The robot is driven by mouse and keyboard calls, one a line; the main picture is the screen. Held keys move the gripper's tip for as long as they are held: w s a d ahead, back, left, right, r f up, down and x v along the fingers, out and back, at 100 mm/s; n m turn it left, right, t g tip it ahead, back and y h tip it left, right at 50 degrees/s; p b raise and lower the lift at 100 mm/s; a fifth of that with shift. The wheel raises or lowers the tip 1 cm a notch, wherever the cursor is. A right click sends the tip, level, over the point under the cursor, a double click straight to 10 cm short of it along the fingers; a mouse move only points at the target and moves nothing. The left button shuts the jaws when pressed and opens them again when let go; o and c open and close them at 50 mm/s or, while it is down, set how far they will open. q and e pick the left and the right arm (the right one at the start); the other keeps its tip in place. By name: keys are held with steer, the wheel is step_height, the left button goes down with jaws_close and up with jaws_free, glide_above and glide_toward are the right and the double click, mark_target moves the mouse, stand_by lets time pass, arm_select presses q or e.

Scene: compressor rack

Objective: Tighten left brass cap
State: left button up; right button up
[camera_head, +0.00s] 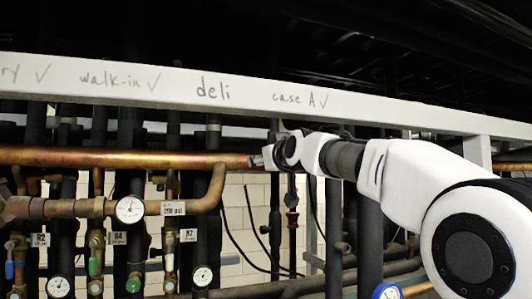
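Brass valve fittings hang on the vertical lines at lower left: one at the far left (17,246), one near the H4 tag (97,240), one near the H7 tag (169,240). I cannot tell which part is the left brass cap. My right gripper (258,160) reaches in from the right, at the right end of the upper copper pipe (110,157), above and right of these fittings. Its fingers are small and seen side-on, so I cannot tell whether they are open or touch the pipe. My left gripper is not in view.
A white beam (220,92) with handwritten labels crosses above the pipes. Round gauges (130,210) and (202,276), dark insulated vertical pipes (213,240) and a lower copper pipe (75,208) crowd the left. A tiled wall (240,215) and loose black cables show behind, below my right gripper.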

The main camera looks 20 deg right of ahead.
steer(key=shift+s, duration=0.1)
jaws_close()
steer(key=shift+m, duration=0.4)
steer(key=shift+d+f+m, duration=0.1)
steer(key=shift+f+m, duration=0.05)
steer(key=shift+m, duration=12.15)
jaws_free()
